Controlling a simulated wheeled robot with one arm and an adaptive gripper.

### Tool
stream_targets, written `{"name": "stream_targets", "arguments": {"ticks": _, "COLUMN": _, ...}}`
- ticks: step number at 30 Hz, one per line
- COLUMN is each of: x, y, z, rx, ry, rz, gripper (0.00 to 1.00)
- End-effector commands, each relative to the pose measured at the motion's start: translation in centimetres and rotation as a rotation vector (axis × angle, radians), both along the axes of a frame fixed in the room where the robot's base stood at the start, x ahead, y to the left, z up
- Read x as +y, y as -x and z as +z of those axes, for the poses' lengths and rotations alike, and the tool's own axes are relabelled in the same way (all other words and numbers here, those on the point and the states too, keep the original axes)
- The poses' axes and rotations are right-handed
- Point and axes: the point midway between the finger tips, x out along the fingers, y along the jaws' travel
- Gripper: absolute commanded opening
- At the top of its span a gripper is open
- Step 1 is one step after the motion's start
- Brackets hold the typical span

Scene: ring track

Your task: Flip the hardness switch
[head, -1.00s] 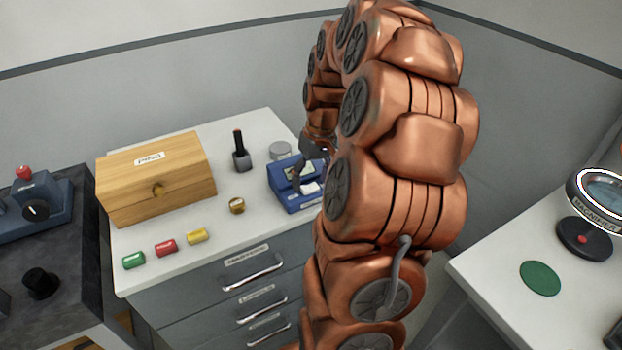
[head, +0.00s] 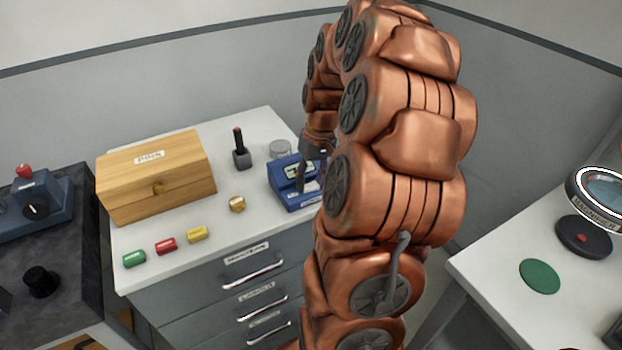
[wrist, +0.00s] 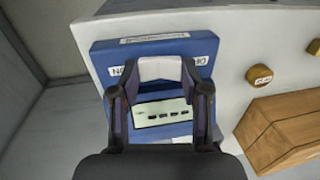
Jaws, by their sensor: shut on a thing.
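A blue device (head: 284,190) with a small display stands at the right end of the white cabinet top. In the wrist view, the blue device (wrist: 100,58) fills the middle, with a white rocker switch (wrist: 162,69), a pale display panel (wrist: 162,112) showing a row of dashes, and labels on its face. My gripper (wrist: 160,75) is over the device with one finger on each side of the white switch, shut on it.
A wooden box (head: 160,175), a dark bottle (head: 241,150), a brass knob-like piece (head: 237,204), a clear round container (head: 280,150) and green, red and yellow pieces (head: 166,246) share the cabinet top. A magnifier (head: 600,195) stands on the right table.

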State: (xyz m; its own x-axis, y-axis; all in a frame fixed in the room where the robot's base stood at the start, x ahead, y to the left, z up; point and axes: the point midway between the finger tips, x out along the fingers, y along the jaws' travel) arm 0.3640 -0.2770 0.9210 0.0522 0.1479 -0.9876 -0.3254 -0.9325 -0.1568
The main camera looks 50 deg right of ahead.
Motion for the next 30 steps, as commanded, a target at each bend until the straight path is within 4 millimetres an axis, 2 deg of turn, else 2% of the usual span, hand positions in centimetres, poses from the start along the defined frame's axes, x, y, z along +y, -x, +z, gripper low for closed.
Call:
{"name": "stream_targets", "arguments": {"ticks": 18, "x": 0.62, "y": -0.12, "z": -0.19, "rx": 0.071, "ry": 0.195, "rz": 0.001, "gripper": 0.11}}
{"name": "stream_targets", "arguments": {"ticks": 29, "x": 0.63, "y": -0.12, "z": -0.05, "rx": 0.075, "ry": 0.206, "rz": -0.001, "gripper": 0.11}}
{"name": "stream_targets", "arguments": {"ticks": 30, "x": 0.63, "y": -0.12, "z": -0.06, "rx": 0.076, "ry": 0.205, "rz": 0.000, "gripper": 0.49}}
